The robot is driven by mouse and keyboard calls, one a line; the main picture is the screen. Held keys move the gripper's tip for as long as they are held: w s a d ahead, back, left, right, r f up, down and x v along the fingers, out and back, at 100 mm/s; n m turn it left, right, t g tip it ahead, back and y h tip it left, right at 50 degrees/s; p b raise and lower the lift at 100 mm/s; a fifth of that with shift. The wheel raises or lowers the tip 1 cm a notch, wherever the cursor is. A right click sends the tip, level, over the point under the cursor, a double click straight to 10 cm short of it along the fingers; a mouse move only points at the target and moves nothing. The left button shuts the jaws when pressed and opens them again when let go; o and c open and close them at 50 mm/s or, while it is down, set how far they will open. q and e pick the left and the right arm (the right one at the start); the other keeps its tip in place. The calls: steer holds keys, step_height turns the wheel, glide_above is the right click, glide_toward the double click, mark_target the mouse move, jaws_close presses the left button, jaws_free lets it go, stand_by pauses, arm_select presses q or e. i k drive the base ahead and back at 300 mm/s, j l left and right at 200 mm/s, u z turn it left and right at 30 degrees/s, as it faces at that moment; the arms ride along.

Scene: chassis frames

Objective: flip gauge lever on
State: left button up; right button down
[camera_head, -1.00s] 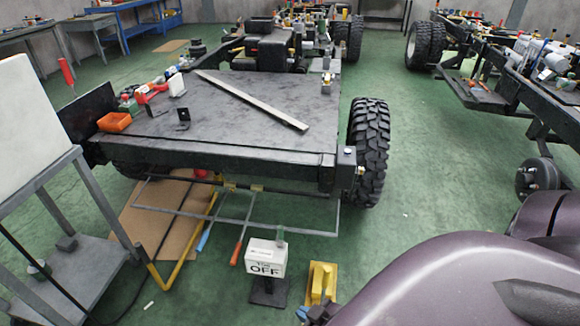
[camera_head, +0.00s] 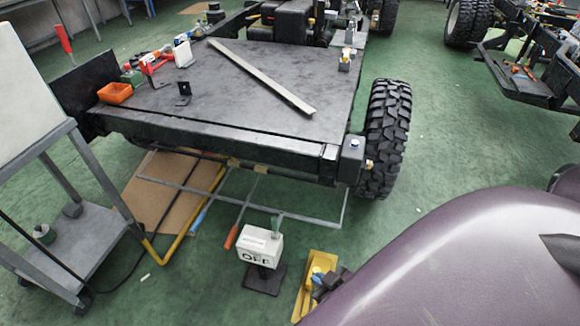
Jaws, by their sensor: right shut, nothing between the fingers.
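The gauge box (camera_head: 261,246) is a white box marked OFF on a dark stand and base, on the green floor in front of the chassis. A small greenish lever (camera_head: 277,224) sticks up at its top right edge. My right gripper (camera_head: 321,281) is dark, small and partly hidden by my purple arm. It is shut and empty, to the lower right of the box, apart from it in the picture and over a yellow object. My left gripper is not in view.
A yellow object (camera_head: 303,303) lies on the floor right of the box. The black chassis deck (camera_head: 215,95) with a big tyre (camera_head: 384,140) stands behind, a thin metal frame (camera_head: 300,217) below its front edge. A grey cart (camera_head: 75,235) stands left. Floor right of the tyre is clear.

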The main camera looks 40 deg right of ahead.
mark_target(275, 227)
steer(key=l, duration=0.75)
steer(key=i+l, duration=0.1)
steer(key=l, duration=0.65)
